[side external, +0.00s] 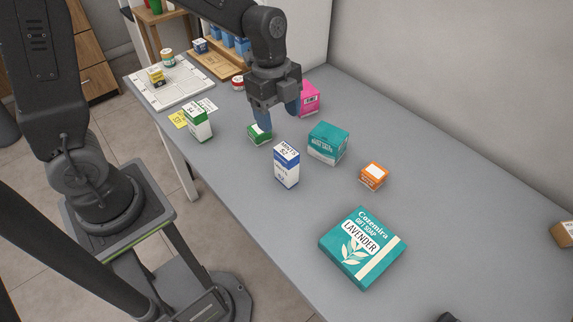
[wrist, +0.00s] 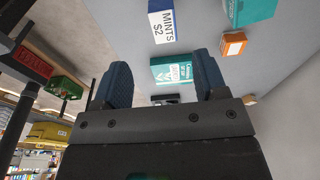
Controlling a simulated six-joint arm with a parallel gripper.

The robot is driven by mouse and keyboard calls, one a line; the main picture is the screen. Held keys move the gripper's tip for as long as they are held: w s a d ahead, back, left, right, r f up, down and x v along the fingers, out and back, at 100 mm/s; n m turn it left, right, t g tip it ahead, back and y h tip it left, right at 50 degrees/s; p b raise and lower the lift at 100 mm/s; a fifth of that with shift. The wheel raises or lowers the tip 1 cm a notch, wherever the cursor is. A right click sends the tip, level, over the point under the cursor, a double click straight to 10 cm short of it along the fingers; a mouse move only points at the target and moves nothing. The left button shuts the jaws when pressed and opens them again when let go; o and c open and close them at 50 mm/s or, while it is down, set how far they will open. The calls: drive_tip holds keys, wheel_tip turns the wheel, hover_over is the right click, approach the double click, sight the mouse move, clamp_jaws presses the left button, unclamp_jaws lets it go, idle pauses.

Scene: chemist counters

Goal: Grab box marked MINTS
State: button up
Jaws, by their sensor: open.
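The MINTS box (side external: 287,167) is a small upright white and blue carton marked "MINTS S2", standing on the grey counter near the middle of the side external view. In the wrist view the MINTS box (wrist: 167,22) shows at the top, beyond the fingertips. My gripper (side external: 276,112) is open and empty, with blue finger pads. It hangs above the counter behind the MINTS box, over a small green and white box (side external: 259,134). In the wrist view my gripper (wrist: 166,75) has its two fingers spread apart, and neither touches the MINTS box.
A teal box (side external: 328,143) and an orange box (side external: 373,176) stand right of the MINTS box. A pink box (side external: 309,98) is behind my gripper. A green-white carton (side external: 198,124) is at the left edge. A large lavender soap box (side external: 362,248) lies in front; counter between is clear.

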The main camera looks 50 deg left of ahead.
sight(286, 150)
drive_tip(key=f, duration=0.5)
drive_tip(key=d+f, duration=0.1)
drive_tip(key=f, duration=0.1)
drive_tip(key=shift+f, duration=0.3)
drive_tip(key=shift+w+d+f, duration=0.1)
drive_tip(key=shift+d+f, duration=0.1)
drive_tip(key=shift+f, duration=0.65)
drive_tip(key=shift+w+d+f, duration=0.1)
drive_tip(key=shift+d+f, duration=0.05)
drive_tip(key=shift+f, duration=0.75)
drive_tip(key=shift+w+d+f, duration=0.1)
drive_tip(key=shift+d+f, duration=0.1)
drive_tip(key=shift+f, duration=0.65)
drive_tip(key=shift+c, duration=0.4)
drive_tip(key=c, duration=1)
drive_tip(key=shift+o, duration=0.2)
drive_tip(key=shift+r, duration=0.15)
